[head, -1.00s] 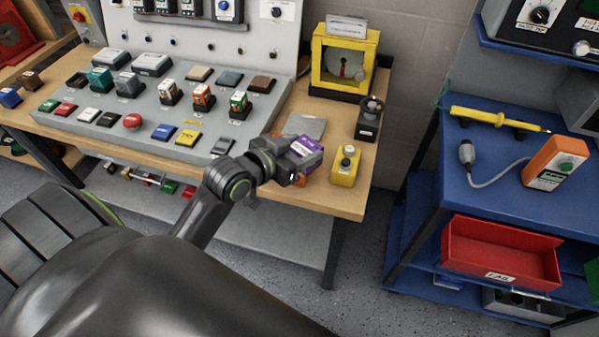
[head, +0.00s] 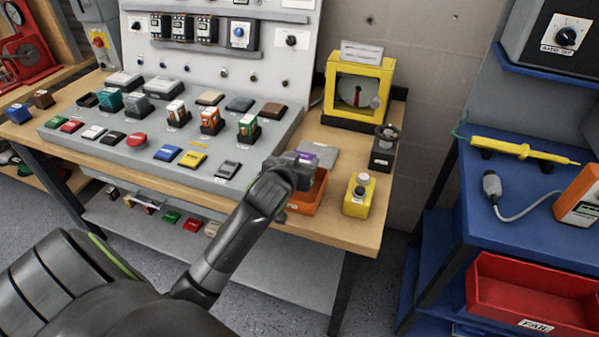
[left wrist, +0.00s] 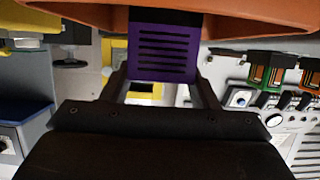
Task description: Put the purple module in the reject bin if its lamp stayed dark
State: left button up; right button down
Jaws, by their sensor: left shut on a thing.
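The purple module (head: 307,157) is held in my left gripper (head: 297,170), at the front right of the bench. In the left wrist view the module (left wrist: 165,50) is a slotted purple block with a dark end, between the two fingers (left wrist: 160,90). An orange open bin (head: 308,195) is at the module in the head view, partly hidden by the gripper. Its orange wall also fills the top of the left wrist view (left wrist: 230,17). I cannot tell whether the module touches it. A red bin marked FAIL (head: 533,324) is on the cart at lower right. My right gripper is not in view.
A yellow box with a knob (head: 358,197) stands right of the orange bin, with a dark device (head: 384,150) behind. A yellow-framed dial meter (head: 358,90) stands at the back. A grey panel of switches and modules (head: 150,125) lies left. Blue cart (head: 470,190) is at right.

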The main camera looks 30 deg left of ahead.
pick_arm(q)
jog(key=shift+f, duration=1.35)
jog(key=o, duration=1)
jog(key=shift+f, duration=0.15)
jog(key=shift+c, duration=0.2)
jog(key=shift+o, duration=0.8)
jog(key=shift+s+r, duration=0.1)
jog(key=shift+r, duration=0.1)
jog(key=v, duration=1.2)
jog(key=shift+f, duration=0.1)
